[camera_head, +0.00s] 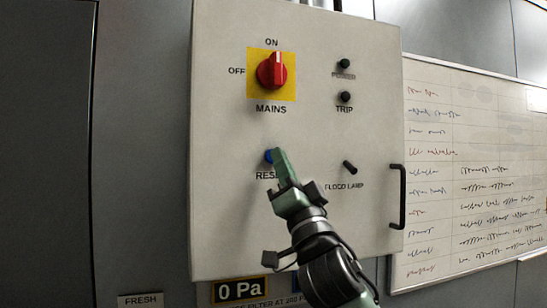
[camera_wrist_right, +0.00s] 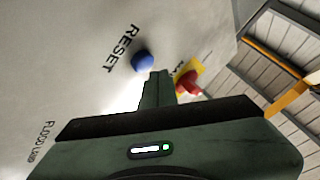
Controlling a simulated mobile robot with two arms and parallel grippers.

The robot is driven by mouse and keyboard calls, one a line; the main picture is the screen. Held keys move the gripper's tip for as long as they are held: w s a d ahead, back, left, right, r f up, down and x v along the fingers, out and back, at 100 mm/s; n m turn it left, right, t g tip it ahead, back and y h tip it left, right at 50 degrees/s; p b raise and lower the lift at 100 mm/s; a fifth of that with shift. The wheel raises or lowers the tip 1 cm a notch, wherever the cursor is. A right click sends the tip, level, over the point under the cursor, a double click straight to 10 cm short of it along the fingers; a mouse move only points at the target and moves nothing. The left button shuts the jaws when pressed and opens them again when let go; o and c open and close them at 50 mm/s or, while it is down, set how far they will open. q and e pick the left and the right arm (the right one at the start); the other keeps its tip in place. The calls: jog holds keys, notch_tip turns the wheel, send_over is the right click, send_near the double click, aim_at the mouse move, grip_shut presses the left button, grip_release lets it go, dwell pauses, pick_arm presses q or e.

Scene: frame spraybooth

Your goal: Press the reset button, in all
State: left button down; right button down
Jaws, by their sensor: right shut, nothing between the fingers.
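The blue reset button (camera_head: 269,156) is on the pale control panel (camera_head: 225,200), just above the partly covered RESET label. My right gripper (camera_head: 281,158) is shut and empty, its green fingertips over the right part of the button in the head view. In the right wrist view, the blue button (camera_wrist_right: 143,61) shows clear beside the closed fingertips (camera_wrist_right: 157,76), near the RESET label. I cannot tell from these frames whether the tips touch the button. My left gripper is not in view.
A red MAINS rotary switch (camera_head: 272,71) on a yellow plate sits above. The POWER (camera_head: 344,63) and TRIP (camera_head: 345,97) lamps and the FLOOD LAMP toggle (camera_head: 350,167) are to the right. A black handle (camera_head: 398,196) sticks out at the panel's right edge. A whiteboard (camera_head: 475,170) hangs beyond.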

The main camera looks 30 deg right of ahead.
jog(key=shift+w, duration=0.15)
dwell(0.4)
jog(key=shift+w, duration=0.3)
jog(key=shift+w+d, duration=0.2)
jog(key=shift+w, duration=0.25)
dwell(0.8)
dwell(0.3)
jog(key=shift+s+a, duration=0.2)
jog(key=shift+s, duration=0.65)
jog(key=s, duration=0.2)
jog(key=s+a, duration=0.1)
jog(key=s, duration=0.1)
jog(key=shift+s+a+b, duration=0.1)
jog(key=shift+s+b, duration=0.25)
jog(key=shift+s, duration=0.05)
